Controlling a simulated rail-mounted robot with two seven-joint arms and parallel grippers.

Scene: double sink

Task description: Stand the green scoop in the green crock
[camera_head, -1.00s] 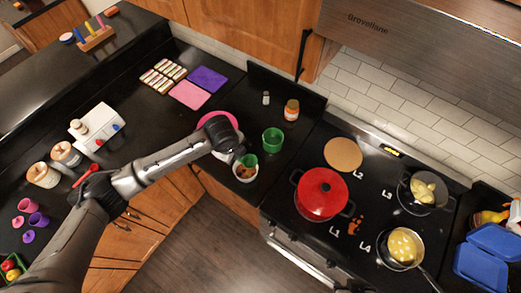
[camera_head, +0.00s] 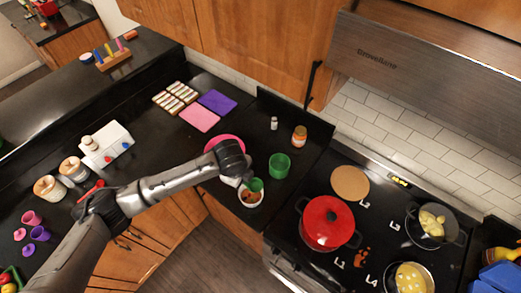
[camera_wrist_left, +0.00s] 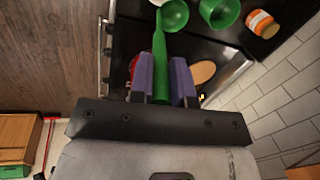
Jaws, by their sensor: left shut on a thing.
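The green scoop (camera_head: 255,184) is over a white bowl (camera_head: 249,198) at the counter's front edge in the head view. My left gripper (camera_wrist_left: 164,80) is shut on the scoop's handle (camera_wrist_left: 159,55) in the left wrist view, with the round scoop end beyond the fingertips. The green crock (camera_head: 279,165) stands upright on the black counter, just behind and to the right of the scoop. It also shows near the top of the left wrist view, beside the scoop end. In the head view my wrist hides the fingers. My right gripper is out of view.
An orange jar (camera_head: 299,136) and a small shaker (camera_head: 274,123) stand behind the crock. A pink plate (camera_head: 224,143) lies partly under my wrist. The stove with a red pot (camera_head: 327,223) is to the right. Counter around the crock's left side is clear.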

